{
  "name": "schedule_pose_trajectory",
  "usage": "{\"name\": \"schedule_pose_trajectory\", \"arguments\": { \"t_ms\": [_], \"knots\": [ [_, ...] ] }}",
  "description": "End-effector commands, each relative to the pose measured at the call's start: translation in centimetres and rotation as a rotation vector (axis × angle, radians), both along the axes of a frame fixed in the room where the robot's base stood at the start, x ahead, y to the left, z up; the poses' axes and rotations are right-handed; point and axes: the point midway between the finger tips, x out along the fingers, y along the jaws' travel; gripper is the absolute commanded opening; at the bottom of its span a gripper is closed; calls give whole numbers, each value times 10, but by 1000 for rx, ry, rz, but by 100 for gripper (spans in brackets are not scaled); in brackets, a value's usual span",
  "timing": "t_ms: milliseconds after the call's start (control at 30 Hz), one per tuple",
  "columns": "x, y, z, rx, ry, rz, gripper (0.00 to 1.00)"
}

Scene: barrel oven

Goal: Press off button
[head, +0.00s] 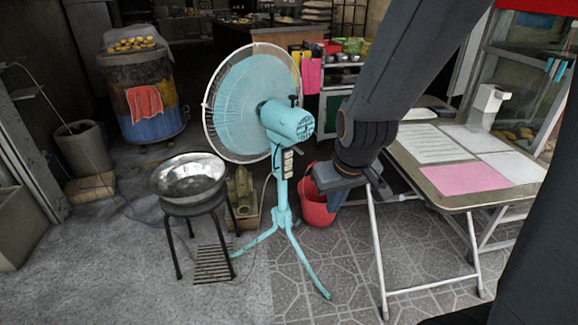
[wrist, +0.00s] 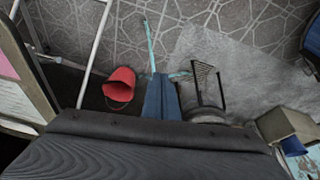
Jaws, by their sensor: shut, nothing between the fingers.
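A turquoise standing fan (head: 283,200) with a round caged head (head: 240,105) stands on tripod legs in the middle of the head view. A small control box with pale buttons (head: 287,163) sits on its pole below the motor. The button markings are too small to read. My gripper (head: 334,205) is to the right of the pole, a little lower than the box and apart from it in the picture. Its blue fingers (wrist: 160,82) are together and empty in the wrist view. Turquoise fan legs (wrist: 151,45) show beyond them; the buttons are not visible there.
A red bucket (head: 316,203) stands behind my gripper; it also shows in the wrist view (wrist: 119,88). A folding table (head: 420,178) with papers is at right. A metal bowl (head: 188,180) on a black stool (head: 209,207) is left of the fan. The front floor is open.

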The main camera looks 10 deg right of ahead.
Motion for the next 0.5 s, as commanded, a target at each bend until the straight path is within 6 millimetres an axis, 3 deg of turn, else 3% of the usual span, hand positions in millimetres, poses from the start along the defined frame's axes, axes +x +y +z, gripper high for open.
{"name": "schedule_pose_trajectory", "arguments": {
  "t_ms": [33, 100, 500],
  "knots": [
    [20, 0, -21, -8, -47, 21, 0],
    [44, 0, -34, -23, -117, 50, 0],
    [168, -4, -91, -167, -505, 194, 0]
  ]
}}
